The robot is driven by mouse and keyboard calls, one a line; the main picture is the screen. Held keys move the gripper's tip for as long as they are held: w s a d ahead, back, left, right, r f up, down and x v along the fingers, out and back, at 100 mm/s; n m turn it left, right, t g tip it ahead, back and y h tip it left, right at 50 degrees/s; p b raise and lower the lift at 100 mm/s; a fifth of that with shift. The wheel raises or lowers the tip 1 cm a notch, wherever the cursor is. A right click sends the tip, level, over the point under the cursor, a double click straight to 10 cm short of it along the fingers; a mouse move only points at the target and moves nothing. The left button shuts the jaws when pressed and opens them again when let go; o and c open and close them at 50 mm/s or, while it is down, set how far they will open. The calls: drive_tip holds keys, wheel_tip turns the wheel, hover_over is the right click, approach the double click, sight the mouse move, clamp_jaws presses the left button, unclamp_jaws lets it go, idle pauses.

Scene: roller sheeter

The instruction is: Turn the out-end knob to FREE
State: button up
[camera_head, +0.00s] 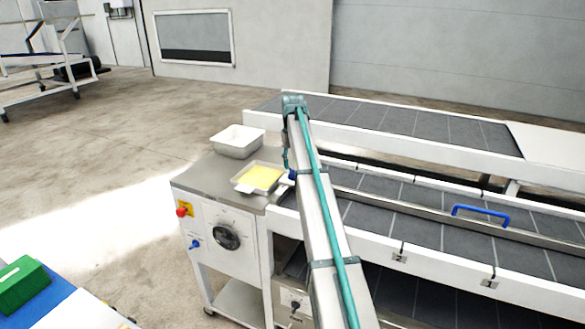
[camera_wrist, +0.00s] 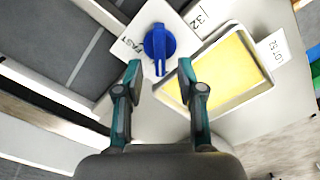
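A blue knob (camera_wrist: 159,46) sits on a white plate (camera_wrist: 127,47) in the wrist view, its narrow pointer end toward my gripper. The word FAST shows on the plate beside it; I cannot read FREE anywhere. My gripper (camera_wrist: 159,72) is open and empty, its two teal and dark fingers apart. The knob's pointer end shows at the gap between the fingertips; I cannot tell whether they touch. In the head view a small blue piece (camera_head: 292,174) shows beside my arm, which hides most of that area.
A tray of yellow sheet (camera_head: 262,177) lies close by, also in the wrist view (camera_wrist: 222,68), with a LOT card. A white tub (camera_head: 238,140) stands behind it. The cabinet front has a red button (camera_head: 182,212), black dial (camera_head: 226,236) and blue knob (camera_head: 195,244). Conveyors run right.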

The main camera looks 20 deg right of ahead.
sight(292, 169)
wheel_tip(292, 169, up, 9)
idle(0.3)
idle(0.6)
